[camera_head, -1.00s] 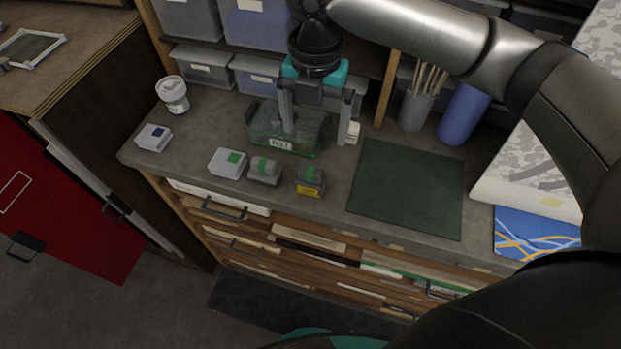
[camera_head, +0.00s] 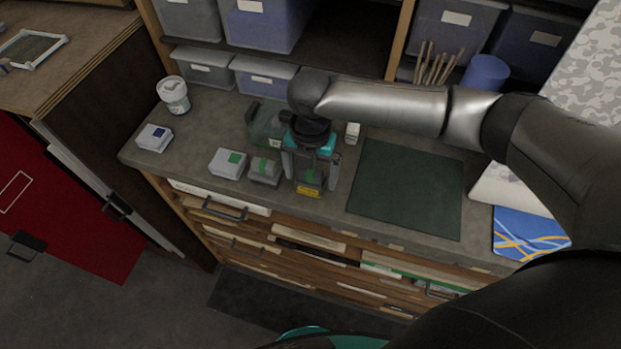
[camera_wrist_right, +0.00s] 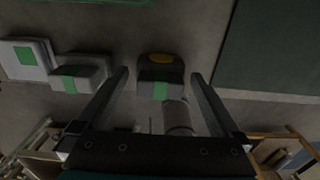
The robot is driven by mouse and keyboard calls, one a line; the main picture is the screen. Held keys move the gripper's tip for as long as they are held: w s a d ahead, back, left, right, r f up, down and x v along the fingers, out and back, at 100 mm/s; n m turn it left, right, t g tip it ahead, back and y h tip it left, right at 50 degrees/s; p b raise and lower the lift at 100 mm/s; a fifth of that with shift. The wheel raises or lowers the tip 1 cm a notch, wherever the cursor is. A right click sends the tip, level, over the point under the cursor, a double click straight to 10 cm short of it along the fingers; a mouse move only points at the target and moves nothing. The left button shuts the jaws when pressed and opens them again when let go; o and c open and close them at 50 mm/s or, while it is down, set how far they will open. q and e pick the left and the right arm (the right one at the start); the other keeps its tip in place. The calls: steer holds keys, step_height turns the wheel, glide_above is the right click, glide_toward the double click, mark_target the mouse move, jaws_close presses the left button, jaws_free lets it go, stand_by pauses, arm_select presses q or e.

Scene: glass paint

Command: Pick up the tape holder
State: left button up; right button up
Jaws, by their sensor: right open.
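A small dark block with a green stripe and a yellow label (camera_head: 308,190), possibly the tape holder, sits on the grey counter near its front edge. My right gripper (camera_head: 311,178) is open above it, pointing down, and partly hides it in the head view. In the right wrist view the dark block (camera_wrist_right: 160,72) lies between the two open fingertips (camera_wrist_right: 160,76), with a gap on each side. I cannot tell how far the fingers are above the counter. My left gripper is not in view.
A grey block with a green stripe (camera_head: 264,171) and a white-grey box with a green square (camera_head: 228,163) stand close to the left. A translucent green box (camera_head: 265,122) is behind, partly hidden by my arm. A dark green mat (camera_head: 405,190) lies clear to the right.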

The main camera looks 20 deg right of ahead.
steer(key=shift+f, duration=0.35)
steer(key=shift+c, duration=0.4)
steer(key=shift+r, duration=0.1)
steer(key=c, duration=1.3)
step_height(320, 180, up, 20)
steer(key=o, duration=0.9)
steer(key=c, duration=0.6)
